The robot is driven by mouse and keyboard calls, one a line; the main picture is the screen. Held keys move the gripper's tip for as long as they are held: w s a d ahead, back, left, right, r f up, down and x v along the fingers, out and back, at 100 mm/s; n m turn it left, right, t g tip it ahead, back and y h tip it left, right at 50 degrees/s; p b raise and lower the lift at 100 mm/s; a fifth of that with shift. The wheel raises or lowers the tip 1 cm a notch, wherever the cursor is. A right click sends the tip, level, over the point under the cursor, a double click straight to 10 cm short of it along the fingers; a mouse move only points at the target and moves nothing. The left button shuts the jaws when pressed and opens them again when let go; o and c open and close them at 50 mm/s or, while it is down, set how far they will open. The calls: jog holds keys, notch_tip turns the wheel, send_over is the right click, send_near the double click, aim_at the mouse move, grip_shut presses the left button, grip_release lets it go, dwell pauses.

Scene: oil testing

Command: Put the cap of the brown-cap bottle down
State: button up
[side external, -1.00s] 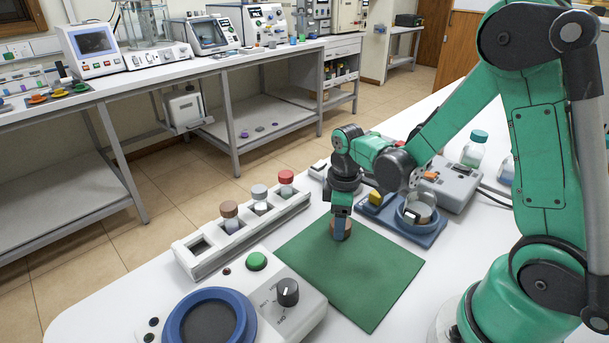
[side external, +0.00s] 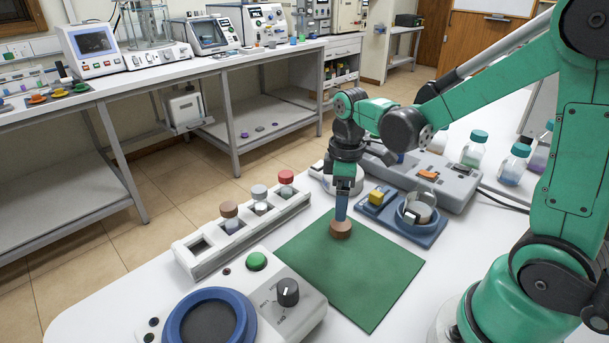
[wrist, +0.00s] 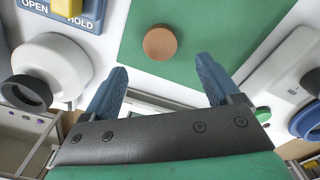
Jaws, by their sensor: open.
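A round brown cap (side external: 341,229) lies on the green mat (side external: 370,280), near the mat's far corner. In the wrist view the cap (wrist: 160,42) is flat on the mat, beyond and between the fingertips, touching neither. My gripper (side external: 341,214) points down just above the cap. Its blue fingers are spread and empty in the wrist view (wrist: 163,70). A vial with a brown top (side external: 229,212) stands in the white rack (side external: 205,260), beside vials with grey and red tops.
A device with a blue ring (side external: 165,325), a green button and a black knob stands left of the mat. A blue base (side external: 425,238) with a round holder and a yellow switch stand to the right. Several teal-capped bottles stand behind. The mat's front is clear.

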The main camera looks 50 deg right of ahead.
aim_at(340, 224)
notch_tip(340, 224, up, 6)
jog(key=s+a+r+m+t, duration=0.1)
jog(key=s+a+m+t, duration=0.2)
jog(key=a+m+t, duration=0.2)
jog(key=shift+a+m+t, duration=0.25)
jog(key=shift+m+t, duration=0.65)
jog(key=shift+t, duration=0.2)
